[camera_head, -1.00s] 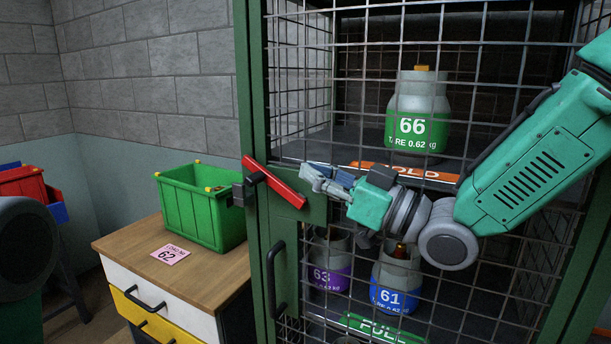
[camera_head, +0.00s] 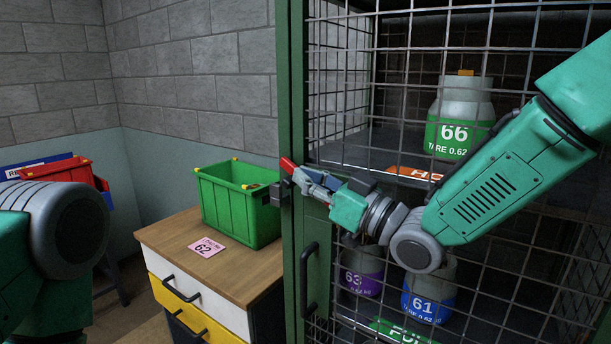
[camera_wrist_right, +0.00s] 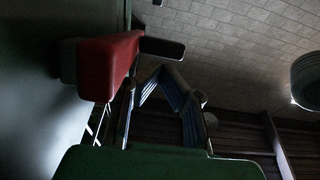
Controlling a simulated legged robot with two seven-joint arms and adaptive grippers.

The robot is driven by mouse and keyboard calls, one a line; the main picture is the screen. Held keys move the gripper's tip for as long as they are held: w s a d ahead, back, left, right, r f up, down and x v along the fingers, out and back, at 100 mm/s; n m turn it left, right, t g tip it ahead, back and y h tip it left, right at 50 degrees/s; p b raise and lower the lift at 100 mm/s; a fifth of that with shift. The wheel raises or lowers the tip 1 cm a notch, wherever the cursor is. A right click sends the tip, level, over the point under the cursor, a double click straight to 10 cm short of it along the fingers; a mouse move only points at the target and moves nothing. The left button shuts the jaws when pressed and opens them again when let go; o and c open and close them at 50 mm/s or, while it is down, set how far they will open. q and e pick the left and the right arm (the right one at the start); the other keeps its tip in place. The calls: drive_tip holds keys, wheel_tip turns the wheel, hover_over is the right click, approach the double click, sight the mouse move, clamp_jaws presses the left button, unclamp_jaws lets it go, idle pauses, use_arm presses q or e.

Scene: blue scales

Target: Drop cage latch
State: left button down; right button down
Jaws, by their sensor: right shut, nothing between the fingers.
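The red latch bar (camera_head: 288,164) is on the green cage door's edge, and only its upper tip shows in the head view. My right gripper (camera_head: 303,182) is in front of the rest of it, so the bar's angle is hard to tell. The dark latch block (camera_head: 280,193) sits on the frame just left of the gripper. In the right wrist view the red bar (camera_wrist_right: 108,66) is close beside the fingers (camera_wrist_right: 160,78); I cannot tell whether they touch. The right gripper is shut and empty. My left gripper is out of view.
A door handle (camera_head: 309,280) is below the latch. A green bin (camera_head: 238,205) stands on a wooden-topped cabinet (camera_head: 170,240) to the left.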

drive_tip(key=g+h+p, duration=0.1)
drive_tip(key=p, duration=0.2)
drive_tip(key=a+f+g+h+p, duration=0.1)
drive_tip(key=p, duration=0.2)
drive_tip(key=w+a+f+g+h+p, duration=0.1)
drive_tip(key=h+p, duration=0.1)
drive_tip(key=p, duration=0.1)
drive_tip(key=shift+w+a+f+g+h+p, duration=0.15)
drive_tip(key=shift+f+g+h+p, duration=0.3)
drive_tip(key=shift+p, duration=0.45)
drive_tip(key=shift+f, duration=0.15)
